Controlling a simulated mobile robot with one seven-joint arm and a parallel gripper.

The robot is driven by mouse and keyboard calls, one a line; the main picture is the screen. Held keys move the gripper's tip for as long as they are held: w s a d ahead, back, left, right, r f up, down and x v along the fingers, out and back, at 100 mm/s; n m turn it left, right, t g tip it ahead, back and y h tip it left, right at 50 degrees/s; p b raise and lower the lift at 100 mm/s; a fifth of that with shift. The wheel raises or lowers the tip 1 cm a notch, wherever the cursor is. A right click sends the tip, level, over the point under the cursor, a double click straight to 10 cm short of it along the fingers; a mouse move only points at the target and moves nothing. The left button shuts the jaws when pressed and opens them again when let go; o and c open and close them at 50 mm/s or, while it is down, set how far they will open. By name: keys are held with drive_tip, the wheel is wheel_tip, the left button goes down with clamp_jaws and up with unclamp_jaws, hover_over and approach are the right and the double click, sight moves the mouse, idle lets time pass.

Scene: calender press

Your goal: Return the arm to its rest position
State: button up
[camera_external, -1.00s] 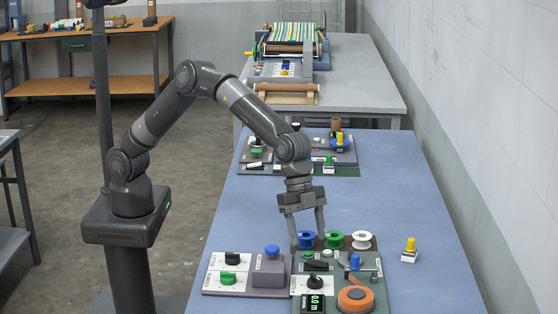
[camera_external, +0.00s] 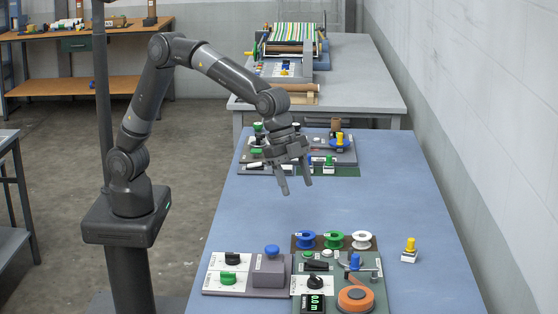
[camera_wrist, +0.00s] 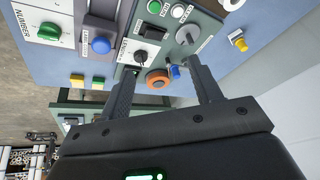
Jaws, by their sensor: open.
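My gripper (camera_external: 295,190) is open and empty. In the external view it hangs in the air above the blue table (camera_external: 400,215), between the near control panels and the far ones. My arm is bent, with its elbow high and its forearm sloping down to the right. In the wrist view my gripper's two fingers (camera_wrist: 162,90) are spread apart. The panel with the orange disc (camera_wrist: 157,77) shows beyond them, with nothing between the fingers touching them.
Near panels carry a blue button (camera_external: 272,250), blue, green and white spools (camera_external: 333,240) and an orange disc (camera_external: 355,298). A yellow-topped switch (camera_external: 409,248) stands to their right. Far panels (camera_external: 345,155) and a striped-roller press (camera_external: 290,40) lie behind. A wall bounds the right side.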

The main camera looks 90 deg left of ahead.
drive_tip(key=s+a+r+n+t+y, duration=0.15)
drive_tip(key=s+a+r, duration=0.35)
drive_tip(key=a, duration=0.5)
drive_tip(key=s+a+r+n+y, duration=0.1)
drive_tip(key=s+a+r+n, duration=0.15)
drive_tip(key=s+a, duration=0.65)
drive_tip(key=s+a+f+n, duration=0.2)
drive_tip(key=s+a+n, duration=0.1)
drive_tip(key=s+a, duration=0.4)
drive_tip(key=s+a+f+n, duration=0.2)
drive_tip(key=s+a+n, duration=0.1)
drive_tip(key=s+a, duration=0.4)
drive_tip(key=s, duration=0.3)
drive_tip(key=shift+s+a+f, duration=0.2)
drive_tip(key=shift+s+f, duration=0.05)
drive_tip(key=shift+f, duration=0.15)
drive_tip(key=shift+t, duration=0.25)
drive_tip(key=shift+c, duration=0.6)
